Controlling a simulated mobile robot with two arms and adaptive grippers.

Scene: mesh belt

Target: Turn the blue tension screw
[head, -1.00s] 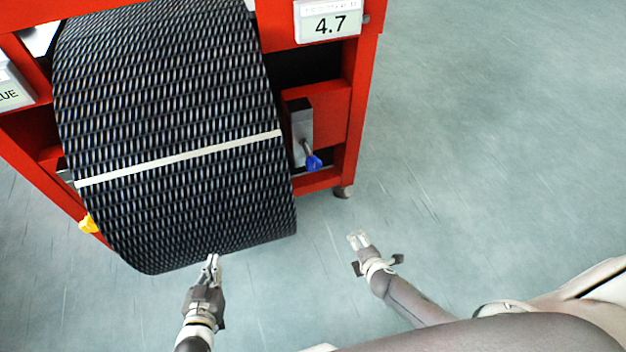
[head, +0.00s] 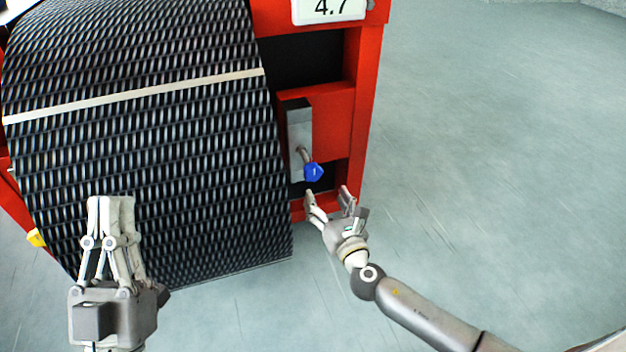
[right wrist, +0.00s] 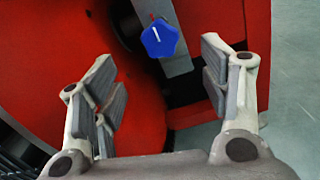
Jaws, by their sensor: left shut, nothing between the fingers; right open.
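The blue tension screw (head: 313,172) has a star-shaped knob with a white mark and sits on a metal shaft at the red frame's right side. In the right wrist view the blue knob (right wrist: 160,38) is beyond the fingertips, between the two fingers and nearer the top edge. My right gripper (head: 330,196) is open and empty, just below the knob and apart from it; its spread fingers also show in the right wrist view (right wrist: 165,75). My left gripper (head: 111,203) is shut and empty, in front of the mesh belt at lower left.
The black mesh belt (head: 150,150) with a pale stripe (head: 140,95) fills the left. The red frame (head: 365,110) stands around the screw, with a grey block (head: 300,130) behind it. A display reading 4.7 (head: 330,8) is above. A yellow part (head: 36,238) shows at left. Floor at right is clear.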

